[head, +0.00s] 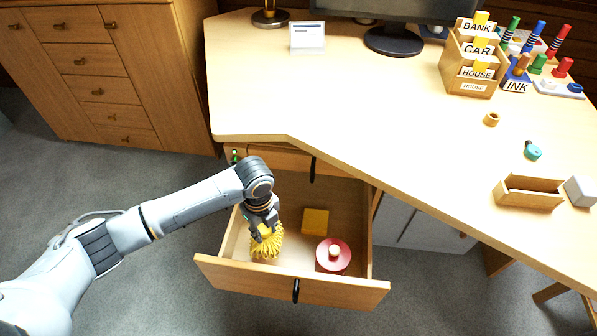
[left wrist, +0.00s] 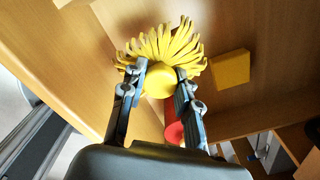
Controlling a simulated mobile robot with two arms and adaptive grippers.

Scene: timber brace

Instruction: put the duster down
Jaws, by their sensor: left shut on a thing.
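The duster (head: 267,243) is a yellow, many-stranded head. In the head view it is at the left side of the open drawer (head: 340,283). My left gripper (head: 266,232) points down into the drawer and is shut on the duster. In the left wrist view the duster (left wrist: 160,50) fans out beyond the fingertips, and its round yellow middle (left wrist: 159,82) sits between the two fingers of the gripper (left wrist: 160,84). I cannot tell whether the duster touches the drawer floor. My right gripper is not in view.
The desk (head: 370,110) above carries a labelled wooden sorter (head: 471,62), a monitor and a small wooden box (head: 529,192). A cabinet (head: 95,75) stands left.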

